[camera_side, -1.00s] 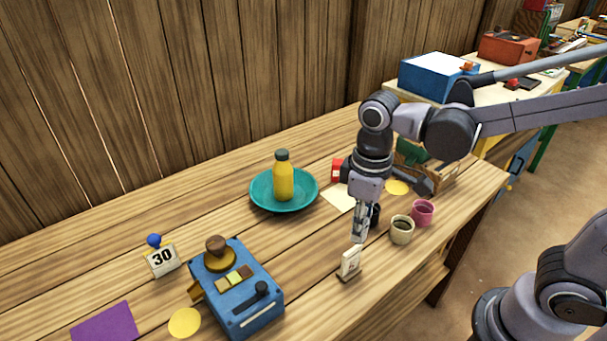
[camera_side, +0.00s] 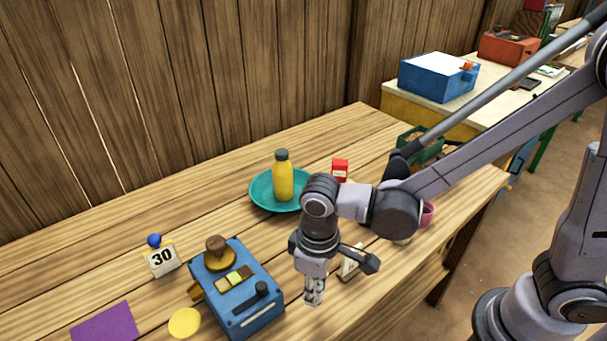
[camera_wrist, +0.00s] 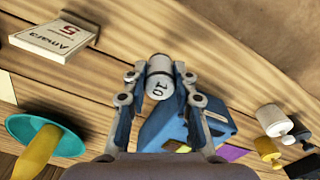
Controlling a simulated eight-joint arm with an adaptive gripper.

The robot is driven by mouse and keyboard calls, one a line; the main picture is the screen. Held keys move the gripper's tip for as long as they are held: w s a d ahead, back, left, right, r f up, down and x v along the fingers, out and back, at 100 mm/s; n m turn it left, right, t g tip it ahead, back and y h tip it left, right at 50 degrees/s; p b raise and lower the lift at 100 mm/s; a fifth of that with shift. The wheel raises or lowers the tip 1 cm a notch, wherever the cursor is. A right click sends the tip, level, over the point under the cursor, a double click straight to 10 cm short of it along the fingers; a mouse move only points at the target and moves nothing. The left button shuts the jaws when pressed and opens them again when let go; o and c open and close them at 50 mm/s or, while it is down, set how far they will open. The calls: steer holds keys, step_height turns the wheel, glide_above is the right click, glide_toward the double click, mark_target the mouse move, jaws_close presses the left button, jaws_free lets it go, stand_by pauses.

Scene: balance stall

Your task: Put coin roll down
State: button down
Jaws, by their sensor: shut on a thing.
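The coin roll (camera_wrist: 159,78) is a pale cylinder with "10" on its end, seen in the wrist view between my two fingertips. My gripper (camera_wrist: 159,84) is shut on it. In the side view my gripper (camera_side: 314,295) points down over the front of the wooden table, to the right of the blue balance device (camera_side: 238,287). The coin roll is hard to make out there among the fingers. I cannot tell whether it touches the table.
A small white stand card (camera_side: 350,262) is close right of my gripper. A yellow bottle (camera_side: 283,178) stands on a teal plate (camera_side: 262,200) behind. A "30" sign (camera_side: 162,258), yellow disc (camera_side: 185,322) and purple mat (camera_side: 105,323) are left. A pink cup (camera_side: 428,213) is right.

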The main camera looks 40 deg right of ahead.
steer(key=shift+a+f, duration=0.1)
steer(key=shift+f, duration=1.95)
steer(key=shift+f, duration=0.1)
steer(key=c, duration=1.1)
jaws_free()
steer(key=shift+o, duration=0.2)
step_height(320, 180, up, 12)
steer(key=shift+r, duration=0.1)
steer(key=d+r+m+t, duration=0.2)
steer(key=d+t, duration=0.1)
steer(key=d, duration=0.7)
steer(key=d+r+m+t, duration=0.2)
steer(key=d+m+t, duration=0.1)
steer(key=d, duration=0.8)
steer(key=shift+w+t, duration=0.15)
steer(key=shift+t, duration=0.45)
